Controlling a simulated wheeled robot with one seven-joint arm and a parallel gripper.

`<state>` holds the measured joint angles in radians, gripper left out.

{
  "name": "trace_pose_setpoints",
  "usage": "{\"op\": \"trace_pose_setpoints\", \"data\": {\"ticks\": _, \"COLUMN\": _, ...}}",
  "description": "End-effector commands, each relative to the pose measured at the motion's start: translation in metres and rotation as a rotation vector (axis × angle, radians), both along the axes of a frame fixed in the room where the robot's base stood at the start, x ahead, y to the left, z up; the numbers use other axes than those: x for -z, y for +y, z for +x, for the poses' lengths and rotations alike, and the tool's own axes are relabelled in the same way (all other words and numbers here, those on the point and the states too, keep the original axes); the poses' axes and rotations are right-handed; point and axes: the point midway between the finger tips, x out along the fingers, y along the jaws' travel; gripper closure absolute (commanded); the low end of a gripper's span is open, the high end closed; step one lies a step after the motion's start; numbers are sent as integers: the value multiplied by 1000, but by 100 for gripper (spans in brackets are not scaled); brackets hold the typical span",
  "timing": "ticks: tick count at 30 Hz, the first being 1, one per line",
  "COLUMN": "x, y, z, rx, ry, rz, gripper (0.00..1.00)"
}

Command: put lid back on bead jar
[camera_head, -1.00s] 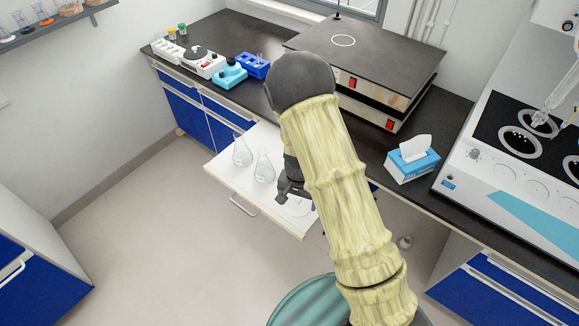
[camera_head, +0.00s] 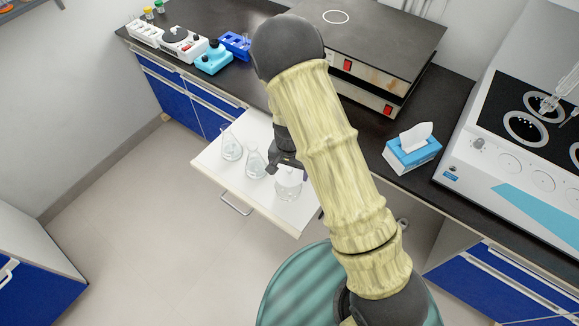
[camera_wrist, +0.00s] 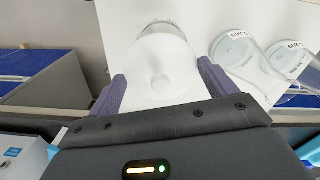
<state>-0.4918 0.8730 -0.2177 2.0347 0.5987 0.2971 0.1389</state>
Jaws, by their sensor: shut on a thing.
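My gripper (camera_head: 286,165) is over the pulled-out white drawer. In the wrist view its purple fingers (camera_wrist: 161,82) are shut on a round white lid (camera_wrist: 160,72) with a small raised centre. A clear glass jar (camera_head: 288,186) stands upright in the drawer just below my gripper. In the wrist view the jar's glass edge (camera_wrist: 158,28) shows past the far side of the lid, so the lid overlaps most of it. I cannot tell whether the lid touches the jar. The lid is not distinct in the head view, and no beads can be made out.
Two glass flasks, one nearer (camera_head: 254,164) and one farther (camera_head: 231,147), stand left of the jar on the drawer (camera_head: 212,165). The dark bench edge lies behind, with a hot plate (camera_head: 362,60) and a tissue box (camera_head: 411,152). Open floor lies in front.

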Motion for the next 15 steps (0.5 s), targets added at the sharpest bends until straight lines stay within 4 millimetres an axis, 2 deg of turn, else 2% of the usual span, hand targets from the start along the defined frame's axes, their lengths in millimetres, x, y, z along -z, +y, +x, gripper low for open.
{"op": "trace_pose_setpoints", "data": {"ticks": 5, "x": 6, "y": 2, "z": -1, "rx": -5, "ry": 0, "rz": 0, "gripper": 37}}
{"op": "trace_pose_setpoints", "data": {"ticks": 15, "x": 32, "y": -3, "z": 1, "rx": 6, "ry": 0, "rz": 0, "gripper": 37}}
